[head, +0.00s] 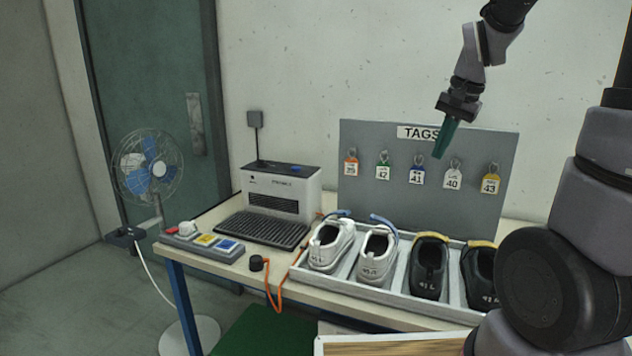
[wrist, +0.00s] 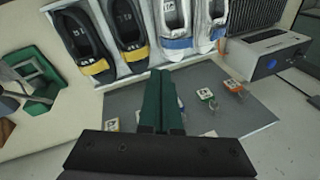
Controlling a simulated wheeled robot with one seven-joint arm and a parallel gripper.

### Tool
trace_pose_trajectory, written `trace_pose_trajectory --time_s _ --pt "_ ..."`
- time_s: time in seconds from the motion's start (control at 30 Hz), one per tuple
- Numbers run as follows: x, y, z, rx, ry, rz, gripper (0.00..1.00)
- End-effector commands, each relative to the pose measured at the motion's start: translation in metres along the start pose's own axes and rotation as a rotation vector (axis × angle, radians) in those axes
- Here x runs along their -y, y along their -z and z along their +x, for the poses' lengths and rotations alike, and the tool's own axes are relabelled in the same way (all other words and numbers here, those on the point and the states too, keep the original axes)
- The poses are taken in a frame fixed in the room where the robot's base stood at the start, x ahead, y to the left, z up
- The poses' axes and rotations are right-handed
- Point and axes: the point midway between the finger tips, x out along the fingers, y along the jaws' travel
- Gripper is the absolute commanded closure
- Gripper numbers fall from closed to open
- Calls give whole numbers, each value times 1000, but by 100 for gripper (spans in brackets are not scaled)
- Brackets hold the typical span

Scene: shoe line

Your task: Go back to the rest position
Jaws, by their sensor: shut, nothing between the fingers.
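My gripper (head: 441,146) is raised in front of the grey tag board (head: 366,137), above the shoe tray. Its green fingers are together with nothing between them. In the wrist view the shut fingers (wrist: 162,84) point toward the tray's edge and cover part of the tag board (wrist: 250,114). Several numbered tags hang on the board, among them an orange one (head: 351,166), a blue one (head: 417,178) and a yellow one (head: 491,183). The head view shows the fingertips beside the top of the blue and white tags; I cannot tell the exact gap.
A tray (head: 396,296) holds two white shoes (head: 331,246) and two black shoes (head: 430,267) on the table. A white machine (head: 282,191) stands left of the board. A button panel (head: 203,243) and a fan (head: 147,168) are further left. The air above the table is otherwise clear.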

Motion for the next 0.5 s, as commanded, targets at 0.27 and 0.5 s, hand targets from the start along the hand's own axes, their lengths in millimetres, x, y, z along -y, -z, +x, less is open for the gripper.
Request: trace_pose_trajectory --time_s 0.27,0.5 --pt "-13 -69 -82 -136 145 -189 100" --pt "-30 -116 -114 -246 198 -316 100"
